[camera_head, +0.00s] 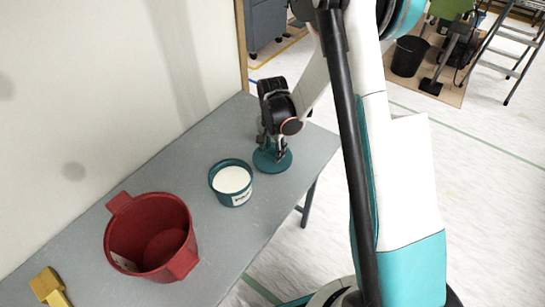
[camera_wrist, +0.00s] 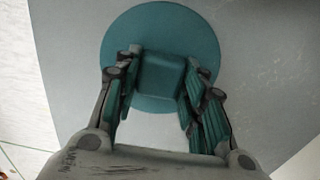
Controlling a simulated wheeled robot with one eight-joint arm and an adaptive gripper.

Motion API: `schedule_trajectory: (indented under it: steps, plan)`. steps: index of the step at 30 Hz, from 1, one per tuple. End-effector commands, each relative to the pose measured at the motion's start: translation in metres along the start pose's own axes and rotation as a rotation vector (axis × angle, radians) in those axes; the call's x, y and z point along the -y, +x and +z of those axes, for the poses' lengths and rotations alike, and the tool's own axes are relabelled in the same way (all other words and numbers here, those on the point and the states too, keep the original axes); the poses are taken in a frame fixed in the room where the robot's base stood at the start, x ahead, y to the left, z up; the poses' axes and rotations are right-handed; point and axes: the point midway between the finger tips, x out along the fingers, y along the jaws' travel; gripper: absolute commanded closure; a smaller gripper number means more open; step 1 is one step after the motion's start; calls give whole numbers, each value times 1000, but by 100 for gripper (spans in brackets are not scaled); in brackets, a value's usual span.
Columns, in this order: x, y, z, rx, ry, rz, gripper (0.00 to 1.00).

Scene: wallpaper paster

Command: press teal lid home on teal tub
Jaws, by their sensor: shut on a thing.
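The teal tub (camera_head: 236,196) stands upright and open on the grey table, with white contents showing inside and a pale label on its front. The round teal lid (camera_head: 272,161) is just behind and to the right of the tub, beside it and not on it. My gripper (camera_head: 272,148) is above the lid, pointing down. In the wrist view my gripper (camera_wrist: 158,95) has its fingers on both sides of the lid's block-shaped handle and is shut on it. The lid's disc (camera_wrist: 158,25) spreads out beyond the fingers. I cannot tell whether the lid touches the table.
A red bucket (camera_head: 152,238) stands on the grey table (camera_head: 90,262) to the left of the tub. A yellow tool (camera_head: 48,287) lies at the lower left. A pale wall runs along the table's left side. The tabletop right of the tub is narrow but clear.

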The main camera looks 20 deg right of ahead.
Motion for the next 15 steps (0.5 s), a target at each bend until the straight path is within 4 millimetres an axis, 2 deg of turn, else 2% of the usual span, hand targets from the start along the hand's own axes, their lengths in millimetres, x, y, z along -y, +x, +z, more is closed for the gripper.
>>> schedule_trajectory:
  steps: [9, 15]
  plan:
    - [0, -2, 0, 0, 0, 0, 86]
    - [0, -20, 0, 0, 0, 0, 86]
